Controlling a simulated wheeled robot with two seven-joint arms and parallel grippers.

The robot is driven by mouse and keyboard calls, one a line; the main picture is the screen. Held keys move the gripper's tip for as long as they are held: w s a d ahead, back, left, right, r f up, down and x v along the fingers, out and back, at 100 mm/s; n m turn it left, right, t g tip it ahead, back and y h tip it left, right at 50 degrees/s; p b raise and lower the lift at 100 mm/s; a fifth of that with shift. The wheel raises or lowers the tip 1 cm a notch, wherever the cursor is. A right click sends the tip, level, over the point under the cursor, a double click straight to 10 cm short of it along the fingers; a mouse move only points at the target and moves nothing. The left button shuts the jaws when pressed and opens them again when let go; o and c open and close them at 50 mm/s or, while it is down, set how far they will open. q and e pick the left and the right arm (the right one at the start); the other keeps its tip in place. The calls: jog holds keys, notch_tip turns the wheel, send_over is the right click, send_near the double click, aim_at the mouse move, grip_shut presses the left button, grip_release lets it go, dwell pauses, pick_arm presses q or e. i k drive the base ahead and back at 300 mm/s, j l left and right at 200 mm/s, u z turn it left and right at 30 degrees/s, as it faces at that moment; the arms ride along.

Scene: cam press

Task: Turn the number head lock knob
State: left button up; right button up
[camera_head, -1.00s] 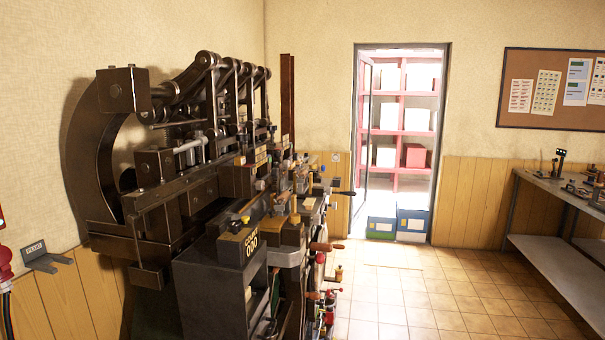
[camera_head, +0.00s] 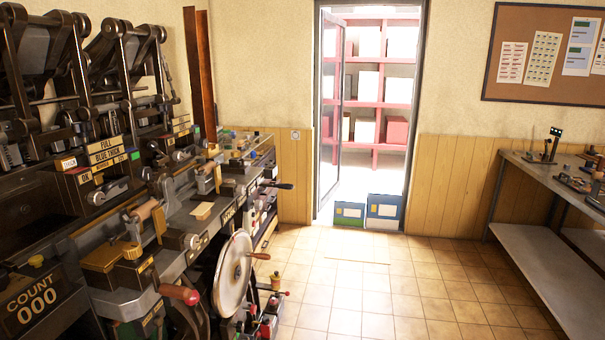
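A large dark cam press (camera_head: 60,190) fills the left of the head view. A black counter block reading "COUNT 000" (camera_head: 38,300) is at its near left corner, with a small yellow knob (camera_head: 36,261) on top. A ribbed yellow knob (camera_head: 132,251) sits on the press bench further right. I cannot tell which knob is the number head lock knob. Neither of my grippers shows in the head view.
A pale handwheel (camera_head: 233,275) and a red-ended lever (camera_head: 190,296) stick out from the press front. The tiled floor (camera_head: 400,285) is clear between the press and a workbench (camera_head: 560,245) at right. Blue boxes (camera_head: 384,212) stand at the doorway.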

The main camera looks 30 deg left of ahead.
aim_at(144, 173)
jog(key=i+u, duration=0.45)
jog(key=i+l+u, duration=0.1)
jog(key=i+u, duration=0.3)
jog(key=i+l+u, duration=0.25)
jog(key=i+u, duration=0.2)
